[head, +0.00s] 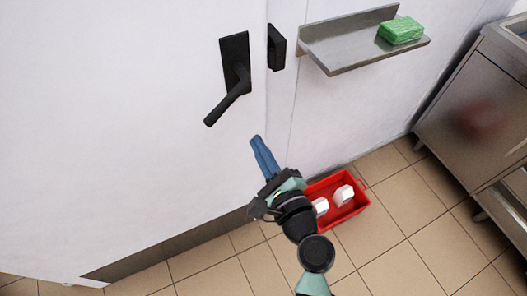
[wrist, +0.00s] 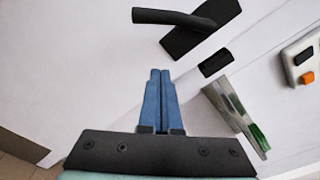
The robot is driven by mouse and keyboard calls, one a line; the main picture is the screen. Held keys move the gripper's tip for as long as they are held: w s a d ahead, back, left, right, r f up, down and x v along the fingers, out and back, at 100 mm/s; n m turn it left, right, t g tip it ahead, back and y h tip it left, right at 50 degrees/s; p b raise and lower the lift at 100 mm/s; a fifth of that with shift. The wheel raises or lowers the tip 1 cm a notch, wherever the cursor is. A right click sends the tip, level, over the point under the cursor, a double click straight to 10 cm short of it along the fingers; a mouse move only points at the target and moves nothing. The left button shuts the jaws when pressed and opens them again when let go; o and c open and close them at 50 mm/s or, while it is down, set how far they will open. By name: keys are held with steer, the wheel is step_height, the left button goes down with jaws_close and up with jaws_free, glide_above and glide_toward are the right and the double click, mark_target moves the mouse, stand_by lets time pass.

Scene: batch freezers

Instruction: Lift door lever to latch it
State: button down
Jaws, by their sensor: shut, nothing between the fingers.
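The black door lever (head: 227,103) slants down and to the left from its black plate (head: 235,55) on the white door (head: 130,110). A black catch piece (head: 276,47) sits on the frame just right of the plate. My gripper (head: 257,142) has blue fingers, shut and empty, below and a little right of the lever, apart from it in the head view. In the wrist view the closed fingertips (wrist: 160,73) point toward the lever (wrist: 172,18), with a visible gap between them. The plate (wrist: 203,30) and catch piece (wrist: 215,62) also show there.
A metal shelf (head: 345,45) with a green package (head: 401,30) is on the wall to the right. A red crate (head: 352,211) with white items stands on the tiled floor near my arm. A steel cabinet (head: 475,110) stands at far right. A wall box with an orange button (wrist: 307,77) shows in the wrist view.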

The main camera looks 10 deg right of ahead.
mark_target(219, 110)
steer(key=w+a+r+p, duration=0.2)
steer(key=w+a, duration=0.2)
steer(key=w, duration=0.1)
steer(key=shift+w+a+r+p, duration=0.15)
steer(key=shift+r+p, duration=0.15)
steer(key=shift+p, duration=0.1)
steer(key=shift+a+r+m+p, duration=0.4)
steer(key=shift+m+p, duration=0.3)
steer(key=shift+p, duration=0.25)
steer(key=r+m+p, duration=0.1)
steer(key=a+m+p, duration=0.1)
steer(key=p, duration=0.1)
steer(key=shift+s+a+r, duration=0.1)
steer(key=shift+s+r, duration=0.2)
steer(key=shift+r, duration=0.05)
steer(key=r+m+p, duration=0.1)
steer(key=m+p, duration=0.1)
steer(key=a+r+m+p, duration=0.1)
steer(key=m+p, duration=0.1)
steer(key=p, duration=0.1)
steer(key=shift+s+r+m+y, duration=0.2)
steer(key=shift+m+y, duration=0.1)
